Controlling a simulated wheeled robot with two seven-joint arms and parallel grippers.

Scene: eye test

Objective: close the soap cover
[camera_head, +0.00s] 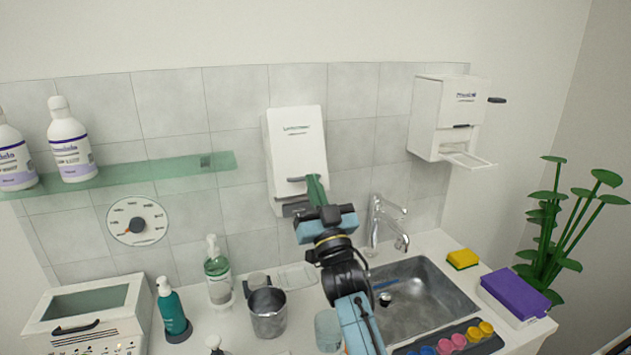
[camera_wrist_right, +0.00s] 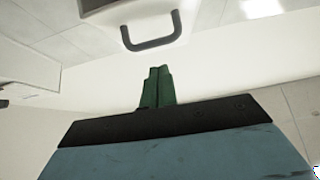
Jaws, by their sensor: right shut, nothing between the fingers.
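The white wall dispenser with a soap cover (camera_head: 297,148) hangs on the tiles in the middle of the head view. Its front cover has a dark label and a grey handle low down. The handle (camera_wrist_right: 152,36) shows as a dark U shape at the top of the right wrist view. How far the cover stands open is hard to tell. My right gripper (camera_head: 316,188) has its green fingers together, empty, just in front of the dispenser's lower right edge. In the wrist view the fingertips (camera_wrist_right: 158,74) are just below the handle, apparently apart from it. My left gripper is not seen.
A second white dispenser (camera_head: 450,118) with a tray hangs at the right. A green glass shelf (camera_head: 200,165) with bottles is at the left. The counter below holds a metal cup (camera_head: 268,315), pump bottles, a sink (camera_head: 430,300) and a tap (camera_head: 377,225).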

